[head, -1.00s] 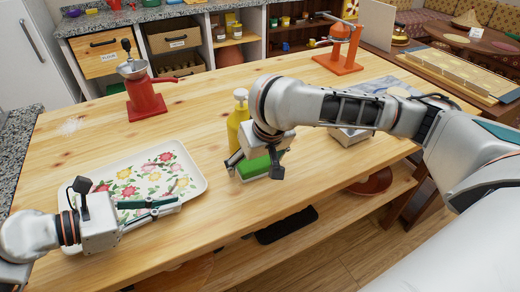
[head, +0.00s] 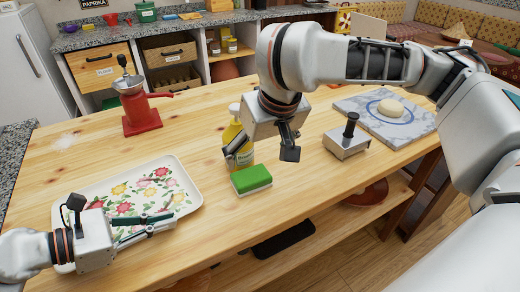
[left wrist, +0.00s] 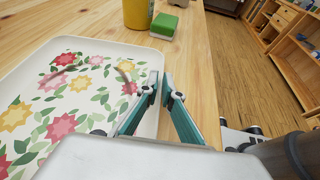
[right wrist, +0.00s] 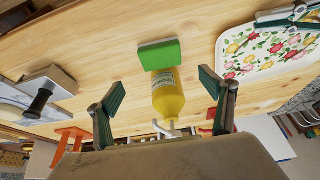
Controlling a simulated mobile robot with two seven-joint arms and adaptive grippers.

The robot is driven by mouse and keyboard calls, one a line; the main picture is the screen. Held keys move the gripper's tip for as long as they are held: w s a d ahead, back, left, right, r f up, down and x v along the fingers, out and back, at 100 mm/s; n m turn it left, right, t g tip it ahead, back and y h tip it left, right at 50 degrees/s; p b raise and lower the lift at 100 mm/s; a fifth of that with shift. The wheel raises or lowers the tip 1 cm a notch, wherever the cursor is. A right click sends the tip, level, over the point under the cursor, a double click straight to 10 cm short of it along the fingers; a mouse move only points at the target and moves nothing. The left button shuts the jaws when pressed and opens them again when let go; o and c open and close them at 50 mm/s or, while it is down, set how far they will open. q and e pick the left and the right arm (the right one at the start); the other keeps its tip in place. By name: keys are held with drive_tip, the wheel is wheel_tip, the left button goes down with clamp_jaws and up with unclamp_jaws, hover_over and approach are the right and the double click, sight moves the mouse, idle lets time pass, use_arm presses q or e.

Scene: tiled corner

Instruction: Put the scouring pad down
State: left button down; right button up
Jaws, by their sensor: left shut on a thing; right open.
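The scouring pad (head: 252,179), green on top and white below, lies flat on the wooden table (head: 300,185), just in front of the yellow bottle (head: 233,136). It also shows in the left wrist view (left wrist: 164,26) and in the right wrist view (right wrist: 160,54). My right gripper (head: 265,149) is open and empty above the pad, its fingers apart and clear of it. They also show wide apart in the right wrist view (right wrist: 160,92). My left gripper (head: 173,218) is shut on the near right rim of the flowered tray (head: 190,188).
A red grinder (head: 138,105) stands at the back left. A metal tool with a black knob (head: 347,140) and a marble board (head: 408,122) with dough are on the right. The table's front edge runs close to the pad; bare wood lies right of it.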

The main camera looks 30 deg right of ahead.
drive_tip(key=shift+o, duration=0.4)
drive_tip(key=shift+s+r, duration=0.1)
drive_tip(key=shift+r, duration=0.05)
drive_tip(key=s+r+n, duration=0.2)
drive_tip(key=n, duration=3.4)
hover_over(253, 177)
drive_tip(key=s, duration=0.3)
wheel_tip(253, 177, down, 8)
drive_tip(key=shift+w+x, duration=0.15)
drive_tip(key=shift+x, duration=1.4)
drive_tip(key=shift+w+x, duration=0.15)
drive_tip(key=shift+x, duration=1.35)
drive_tip(key=shift+a+r, duration=0.1)
drive_tip(key=shift+r, duration=0.05)
drive_tip(key=c, duration=1.1)
